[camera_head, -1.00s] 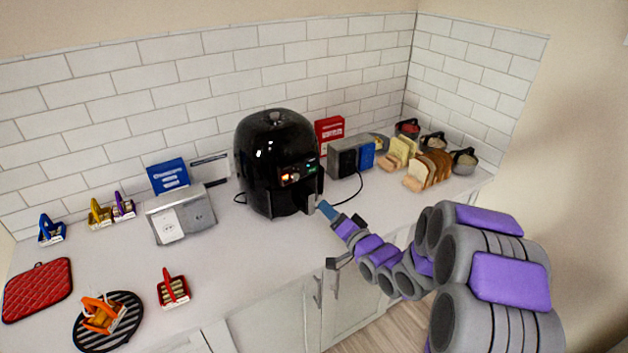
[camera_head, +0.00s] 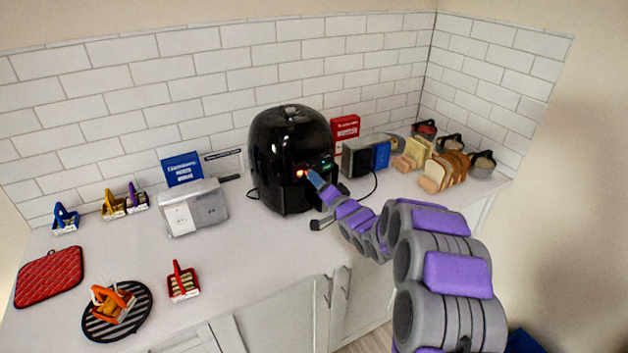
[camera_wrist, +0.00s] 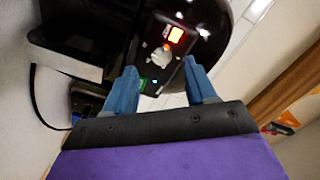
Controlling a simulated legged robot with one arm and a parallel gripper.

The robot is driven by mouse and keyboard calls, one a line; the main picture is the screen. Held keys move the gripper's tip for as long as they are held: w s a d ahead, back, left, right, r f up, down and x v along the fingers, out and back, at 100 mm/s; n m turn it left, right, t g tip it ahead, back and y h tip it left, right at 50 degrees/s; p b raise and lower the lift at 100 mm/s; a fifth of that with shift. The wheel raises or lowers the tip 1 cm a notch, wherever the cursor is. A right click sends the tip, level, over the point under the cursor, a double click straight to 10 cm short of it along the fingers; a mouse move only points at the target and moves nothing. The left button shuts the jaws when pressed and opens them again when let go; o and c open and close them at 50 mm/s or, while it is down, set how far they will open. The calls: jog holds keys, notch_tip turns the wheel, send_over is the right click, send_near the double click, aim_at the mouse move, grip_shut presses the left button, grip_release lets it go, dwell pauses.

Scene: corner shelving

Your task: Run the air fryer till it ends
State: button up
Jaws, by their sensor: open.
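The black air fryer (camera_head: 285,150) stands upright on the counter against the tiled wall. Its front panel has an orange-red light and a green display in the head view. In the wrist view the air fryer (camera_wrist: 205,15) shows a lit orange-red square, a pale knob (camera_wrist: 160,57) and a green light. My gripper (camera_head: 313,178) is at the front of the panel, just right of the orange light. In the wrist view my gripper (camera_wrist: 162,88) has its two blue fingers apart, with the knob in line with the gap. Nothing is held. Contact with the panel cannot be told.
A grey toaster (camera_head: 358,158), bread slices (camera_head: 445,172) and pots (camera_head: 482,163) stand right of the fryer. A grey socket box (camera_head: 192,207), small baskets (camera_head: 184,284) and a red mat (camera_head: 50,277) are to the left. The counter's front middle is clear.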

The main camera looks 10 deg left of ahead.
jog(key=shift+x, duration=1.9)
jog(key=shift+c, duration=0.3)
grip_shut()
